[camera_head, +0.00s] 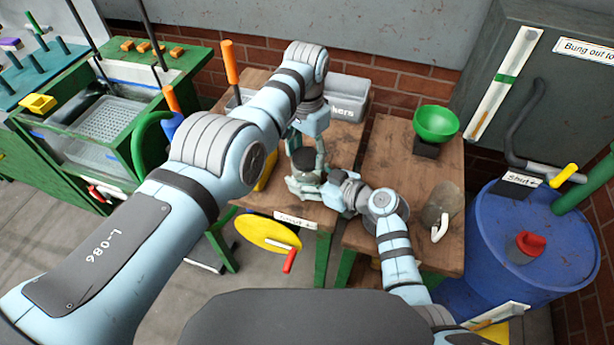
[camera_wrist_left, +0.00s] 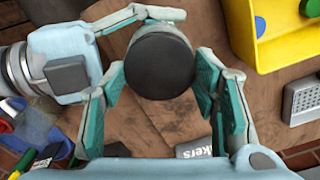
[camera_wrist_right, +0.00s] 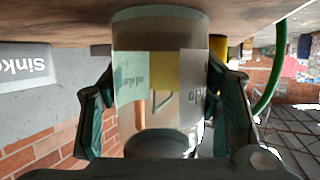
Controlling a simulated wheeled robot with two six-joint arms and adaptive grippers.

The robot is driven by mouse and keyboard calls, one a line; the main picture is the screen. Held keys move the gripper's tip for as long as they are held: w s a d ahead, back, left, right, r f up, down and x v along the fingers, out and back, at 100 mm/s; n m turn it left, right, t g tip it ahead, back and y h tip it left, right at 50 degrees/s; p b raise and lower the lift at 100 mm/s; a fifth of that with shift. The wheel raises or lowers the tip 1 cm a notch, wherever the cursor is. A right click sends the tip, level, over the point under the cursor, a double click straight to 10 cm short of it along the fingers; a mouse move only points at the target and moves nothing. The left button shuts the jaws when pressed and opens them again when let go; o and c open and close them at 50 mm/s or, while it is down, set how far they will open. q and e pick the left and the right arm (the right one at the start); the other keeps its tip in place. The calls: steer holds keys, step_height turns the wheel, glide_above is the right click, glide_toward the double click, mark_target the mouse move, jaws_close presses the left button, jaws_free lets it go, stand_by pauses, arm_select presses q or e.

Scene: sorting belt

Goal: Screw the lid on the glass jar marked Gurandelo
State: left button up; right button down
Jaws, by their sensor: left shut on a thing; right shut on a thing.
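A glass jar (camera_wrist_right: 160,95) stands on the wooden table and shows large in the right wrist view, which sees it upside down. Its label is partly hidden; only letters ending in "do" can be made out. My right gripper (camera_wrist_right: 157,85) is shut around the jar's side. A round black lid (camera_wrist_left: 158,62) sits at the jar's mouth end, and it also shows in the head view (camera_head: 303,160). My left gripper (camera_wrist_left: 158,75) comes from above and is shut on the lid, one finger at each side. I cannot tell how tightly the lid sits on the jar.
A grey bin marked "Sinkers" (camera_head: 346,98) stands behind the arms. A gap separates the two tables.

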arm_select(q)
steer(key=m, duration=0.5)
steer(key=shift+s+f, duration=0.15)
steer(key=m, duration=1)
steer(key=o, duration=1.3)
steer(key=o, duration=0.5)
step_height(320, 180, up, 12)
steer(key=shift+r, duration=0.1)
arm_select(e)
steer(key=shift+f, duration=0.1)
